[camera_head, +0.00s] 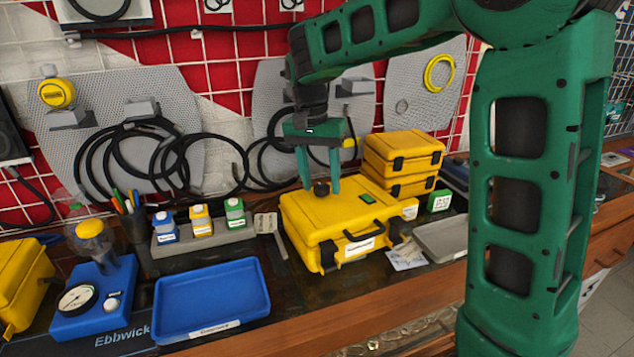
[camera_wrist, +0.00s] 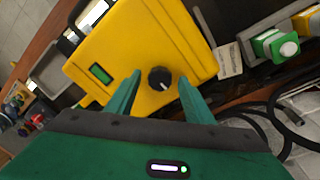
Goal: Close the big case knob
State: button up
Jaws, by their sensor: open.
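The big yellow case (camera_head: 318,236) lies flat on the bench, lid shut, with a black handle and a white label on its front. A round black knob (camera_head: 321,188) sits on its top; it also shows in the wrist view (camera_wrist: 160,79) with a pale pointer mark. My gripper (camera_head: 318,190) is pointed down over the case top, its green fingers open on either side of the knob. In the wrist view the fingers (camera_wrist: 158,92) stand apart from the knob, with gaps on both sides. A small green display (camera_wrist: 101,74) is on the case top.
Smaller yellow cases (camera_head: 403,160) are stacked behind right. A blue tray (camera_head: 211,297) and a blue gauge unit (camera_head: 92,293) stand left. A rack of coloured bottles (camera_head: 200,232) is behind the tray. A grey tray (camera_head: 441,239) lies right. Black hoses hang behind.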

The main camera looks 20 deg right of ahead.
aim_at(316, 186)
notch_tip(316, 186, up, 10)
jog(key=a, duration=0.1)
jog(key=shift+w+r, duration=0.15)
jog(key=shift+w, duration=0.15)
jog(key=shift+a, duration=0.1)
dwell(0.4)
jog(key=s+d+f+n, duration=0.1)
jog(key=s+d+f, duration=0.2)
jog(key=s+d, duration=0.5)
jog(key=s+d+f, duration=0.3)
jog(key=s+d, duration=0.5)
jog(key=d, duration=0.1)
jog(key=s+f, duration=0.5)
jog(key=s, duration=0.3)
jog(key=s+f+n+y, duration=0.1)
jog(key=s+f, duration=0.4)
jog(key=s, duration=0.3)
jog(key=shift+d+t+y, duration=0.3)
jog(key=shift+s, duration=0.1)
